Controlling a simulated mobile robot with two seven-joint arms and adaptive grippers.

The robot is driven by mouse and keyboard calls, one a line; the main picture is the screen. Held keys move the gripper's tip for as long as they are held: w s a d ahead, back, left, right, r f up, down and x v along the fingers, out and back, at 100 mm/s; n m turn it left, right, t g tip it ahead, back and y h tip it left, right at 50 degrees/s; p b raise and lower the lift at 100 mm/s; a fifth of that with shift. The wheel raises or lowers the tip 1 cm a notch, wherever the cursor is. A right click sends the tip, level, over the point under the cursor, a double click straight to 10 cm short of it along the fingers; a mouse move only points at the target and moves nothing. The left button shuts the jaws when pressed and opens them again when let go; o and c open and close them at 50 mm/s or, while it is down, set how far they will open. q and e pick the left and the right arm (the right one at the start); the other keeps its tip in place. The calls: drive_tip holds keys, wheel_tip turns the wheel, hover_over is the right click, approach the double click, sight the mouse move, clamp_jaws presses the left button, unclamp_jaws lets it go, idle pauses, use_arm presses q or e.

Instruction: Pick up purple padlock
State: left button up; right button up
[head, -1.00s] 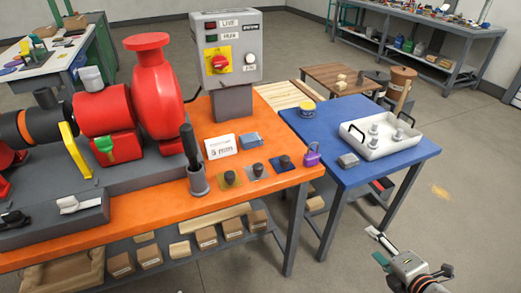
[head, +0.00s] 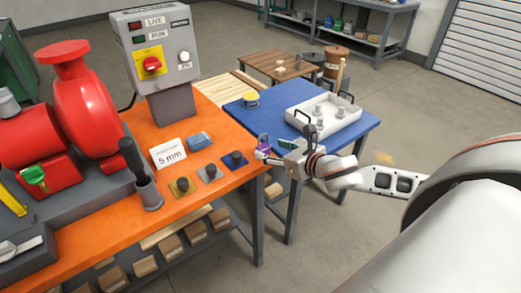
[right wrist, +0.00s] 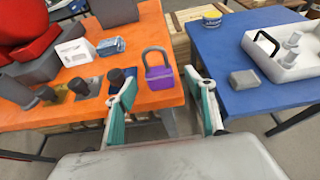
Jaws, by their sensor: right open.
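The purple padlock (right wrist: 160,77) stands upright on the right edge of the orange bench (right wrist: 148,33), its grey shackle up. In the head view the padlock (head: 264,147) is partly hidden by my right gripper (head: 270,149). My right gripper, with green-padded fingers, also shows in the right wrist view (right wrist: 164,108). It is open and empty, with its fingers pointing toward the padlock, which appears between and beyond the fingertips. I cannot tell the exact gap. My left gripper is not in view.
A blue table (head: 363,122) stands right of the bench, with a white tray (head: 345,116), a yellow-topped tin (head: 250,98) and a grey block. Small colored plates with knobs (head: 208,172), a "5 mm" card (head: 168,154) and a grey cup (head: 149,196) are left of the padlock.

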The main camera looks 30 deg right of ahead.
sight(265, 149)
drive_tip(key=x, duration=0.5)
drive_tip(key=shift+a+f, duration=0.1)
drive_tip(key=shift+f, duration=0.15)
drive_tip(key=shift+s, duration=0.1)
drive_tip(key=c, duration=1.3)
